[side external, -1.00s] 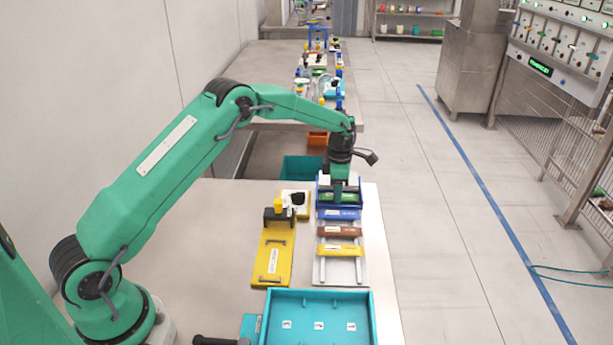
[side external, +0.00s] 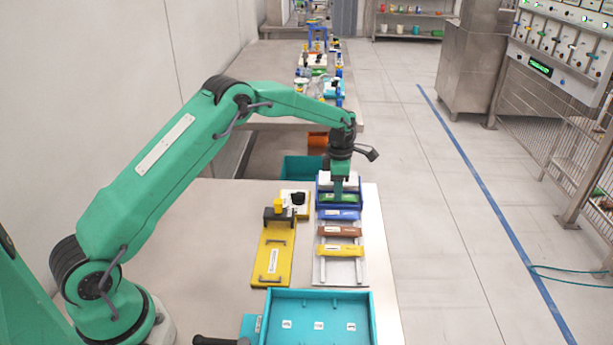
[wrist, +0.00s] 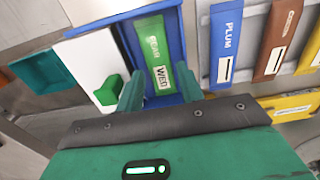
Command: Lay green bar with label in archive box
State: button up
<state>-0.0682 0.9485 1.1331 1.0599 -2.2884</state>
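The green bar (wrist: 153,45) lies inside the blue archive box (wrist: 117,37), its white WED label facing up and its upper text appearing to read CEDAR. In the side view the green bar (side external: 340,198) shows within the blue box (side external: 320,200) at the far end of the rack. My gripper (wrist: 160,72) is over the bar's near end, with its two green fingers apart, one toward each side of it. In the side view my gripper (side external: 338,190) points down into the box. The fingers hide part of the bar.
A blue PLUM bar (wrist: 226,42), a brown bar (wrist: 277,38) and a yellow bar (wrist: 295,105) lie on the grey rack beside the box. A yellow board (side external: 273,255) stands left of the rack. A teal tray (side external: 318,328) is in front.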

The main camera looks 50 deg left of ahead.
notch_tip(320, 180, up, 11)
dwell(0.5)
dwell(0.5)
jog(key=s+d+r+m+t, duration=0.3)
jog(key=s+r+m, duration=1.1)
jog(key=s+r, duration=0.3)
jog(key=s+f+m+t, duration=0.1)
jog(key=s+f+m, duration=0.1)
jog(key=s+m, duration=0.4)
jog(key=s+d+f+m+t, duration=0.1)
jog(key=s+f+m, duration=0.2)
jog(key=s+m, duration=0.4)
jog(key=s, duration=0.8)
jog(key=shift+f+t, duration=0.2)
jog(key=shift+t, duration=0.1)
